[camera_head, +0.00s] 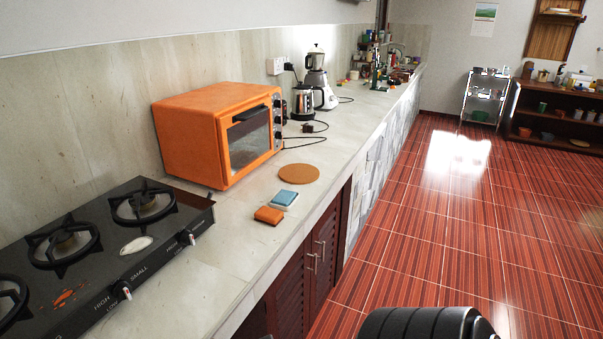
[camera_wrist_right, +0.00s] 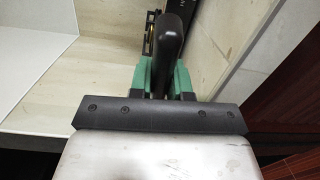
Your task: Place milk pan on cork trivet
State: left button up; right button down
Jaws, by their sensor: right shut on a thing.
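The cork trivet (camera_head: 299,173) is a flat, round brown disc lying bare on the stone counter, in front of the orange oven. In the right wrist view, my right gripper (camera_wrist_right: 163,82) has its green fingers shut around a long black handle (camera_wrist_right: 172,42), which looks like the milk pan's handle. The pan's body cannot be made out in either view. The trivet cannot be made out in the right wrist view. My left gripper is not in view.
An orange toaster oven (camera_head: 190,140) stands behind the trivet. A blue sponge (camera_head: 284,198) and an orange block (camera_head: 268,215) lie just in front of it. A black gas stove (camera_head: 95,245) is at the left. The counter's front edge is close to the trivet.

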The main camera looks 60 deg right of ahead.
aim_at(315, 176)
jog(key=k+l, duration=0.1)
jog(key=l, duration=0.45)
jog(key=k+l, duration=0.1)
jog(key=l, duration=1)
jog(key=k+l, duration=0.15)
jog(key=l, duration=0.35)
jog(key=k+l, duration=0.1)
jog(key=l, duration=0.45)
